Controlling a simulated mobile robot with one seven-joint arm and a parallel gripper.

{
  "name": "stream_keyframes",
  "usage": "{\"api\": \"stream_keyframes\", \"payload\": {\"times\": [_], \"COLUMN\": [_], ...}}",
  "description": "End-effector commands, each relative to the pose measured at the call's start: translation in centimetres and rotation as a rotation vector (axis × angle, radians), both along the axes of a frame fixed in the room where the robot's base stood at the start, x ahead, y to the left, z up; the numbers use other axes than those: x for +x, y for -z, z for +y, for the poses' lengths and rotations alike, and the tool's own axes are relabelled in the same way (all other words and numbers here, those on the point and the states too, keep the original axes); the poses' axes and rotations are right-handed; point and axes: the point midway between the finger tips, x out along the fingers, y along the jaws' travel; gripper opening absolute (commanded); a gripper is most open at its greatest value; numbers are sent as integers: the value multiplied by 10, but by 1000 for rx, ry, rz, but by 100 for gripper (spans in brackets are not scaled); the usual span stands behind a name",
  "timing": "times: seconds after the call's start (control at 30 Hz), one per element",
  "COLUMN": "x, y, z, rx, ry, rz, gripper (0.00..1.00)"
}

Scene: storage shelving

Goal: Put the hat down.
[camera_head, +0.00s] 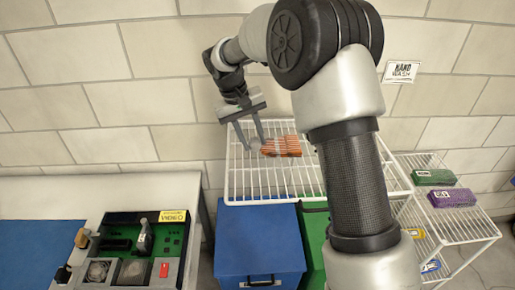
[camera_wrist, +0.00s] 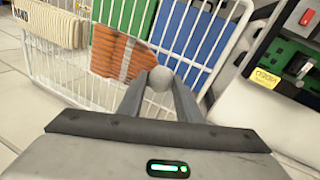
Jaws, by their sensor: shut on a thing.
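The hat (camera_head: 281,147) is orange and knitted, with a paler stripe and what looks like a round grey pompom. It is at the white wire shelf (camera_head: 240,196); whether it rests on the wires or hangs just above them I cannot tell. My gripper (camera_head: 250,143) is at the left of the hat, its fingers pointing down to the shelf. In the wrist view, the fingers (camera_wrist: 161,84) are on either side of the grey pompom, and the orange body of the hat (camera_wrist: 122,55) lies to the left, in front of the wires.
A blue bin (camera_head: 258,240) and a green bin stand under the shelf. At right, a lower wire rack (camera_head: 462,222) holds green and purple packs. At left is a table with a green and black tray (camera_head: 133,245). The wire shelf has bare room around the hat.

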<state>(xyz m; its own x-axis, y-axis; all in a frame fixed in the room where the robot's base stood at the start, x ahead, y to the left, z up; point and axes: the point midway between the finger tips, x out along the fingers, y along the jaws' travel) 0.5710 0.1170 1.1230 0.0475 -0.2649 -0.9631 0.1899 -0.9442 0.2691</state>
Motion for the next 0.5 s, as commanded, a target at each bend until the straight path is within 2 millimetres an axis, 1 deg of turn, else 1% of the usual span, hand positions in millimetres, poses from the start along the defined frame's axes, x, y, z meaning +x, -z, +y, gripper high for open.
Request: {"api": "stream_keyframes", "payload": {"times": [0.03,0.1,0.2,0.3,0.5], "x": [-1,-2,-1,-1,0], "y": [10,22,36,42,43], "z": [-1,0,0,0,0], "rx": [-2,-1,-1,0,0], "ry": [-1,-1,-1,-1,-1], "rz": [5,6,5,2,1], "gripper": [0,0,0,0,0]}}
